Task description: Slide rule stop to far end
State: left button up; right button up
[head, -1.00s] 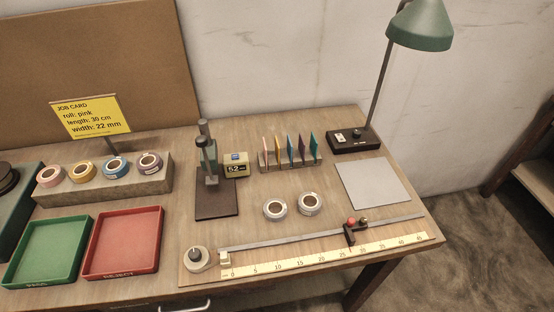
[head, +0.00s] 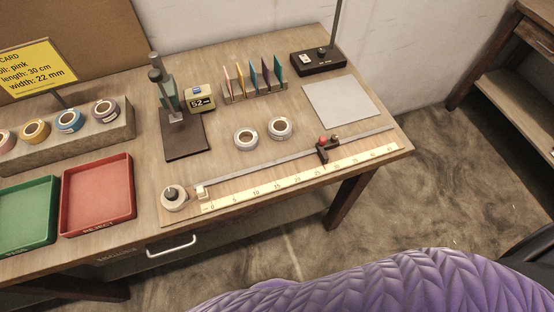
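The rule (head: 275,187) is a long pale strip with printed numbers along the table's front edge, starting at 0 on the left. A metal rail (head: 257,173) runs along its back side. The rule stop (head: 324,152) is a dark block with a red knob (head: 323,139), sitting on the rail right of the middle, near the 25 to 30 marks. The rail's right end lies beyond it, near the table's right corner. Neither of my grippers is in view.
A white block (head: 201,192) and a round spool (head: 174,198) stand at the rail's left end. Two tape rolls (head: 246,139) and a grey sheet (head: 341,101) lie behind the rail. Green (head: 25,212) and red (head: 62,209) trays are at left. A purple quilted surface (head: 390,286) fills the lower right.

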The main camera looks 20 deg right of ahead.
aim_at(323, 144)
jog(key=z, duration=1)
